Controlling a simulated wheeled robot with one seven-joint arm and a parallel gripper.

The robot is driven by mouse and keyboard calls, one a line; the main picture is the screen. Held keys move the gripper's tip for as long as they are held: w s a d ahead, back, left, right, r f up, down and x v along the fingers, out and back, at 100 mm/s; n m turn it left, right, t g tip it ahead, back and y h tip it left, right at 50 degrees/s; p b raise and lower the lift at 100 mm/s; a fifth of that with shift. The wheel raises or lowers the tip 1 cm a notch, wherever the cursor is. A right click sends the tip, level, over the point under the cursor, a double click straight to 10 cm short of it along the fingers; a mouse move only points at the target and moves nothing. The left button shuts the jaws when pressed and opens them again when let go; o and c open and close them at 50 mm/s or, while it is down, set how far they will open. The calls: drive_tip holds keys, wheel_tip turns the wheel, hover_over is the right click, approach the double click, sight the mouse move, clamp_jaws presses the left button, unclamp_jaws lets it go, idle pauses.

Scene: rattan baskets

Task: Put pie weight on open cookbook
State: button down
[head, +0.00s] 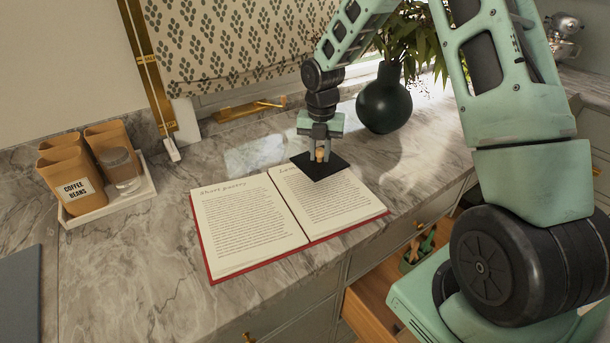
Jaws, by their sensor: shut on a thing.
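The open cookbook (249,230) lies flat on the marble counter, red cover edges showing under its two printed pages. The pie weight (318,167) is a dark flat square plate with a small light-coloured knob on top. My gripper (319,155) points down and is shut on the pie weight's knob. The plate appears over the top of the cookbook's right page and hides part of that page's heading. I cannot tell whether the plate touches the page or hangs just above it.
A white tray (117,203) with tan canisters, one labelled coffee beans, and a glass jar (124,172) stands at the left. A dark round vase (384,103) with leaves stands behind right. An open drawer (372,308) is below the counter. Bare counter lies left of the book.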

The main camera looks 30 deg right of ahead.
sight(320, 164)
drive_tip(key=shift+f+p, duration=0.7)
drive_tip(key=shift+f, duration=2.7)
drive_tip(key=shift+f, duration=0.1)
drive_tip(key=c, duration=1.2)
unclamp_jaws()
drive_tip(key=shift+c, duration=0.2)
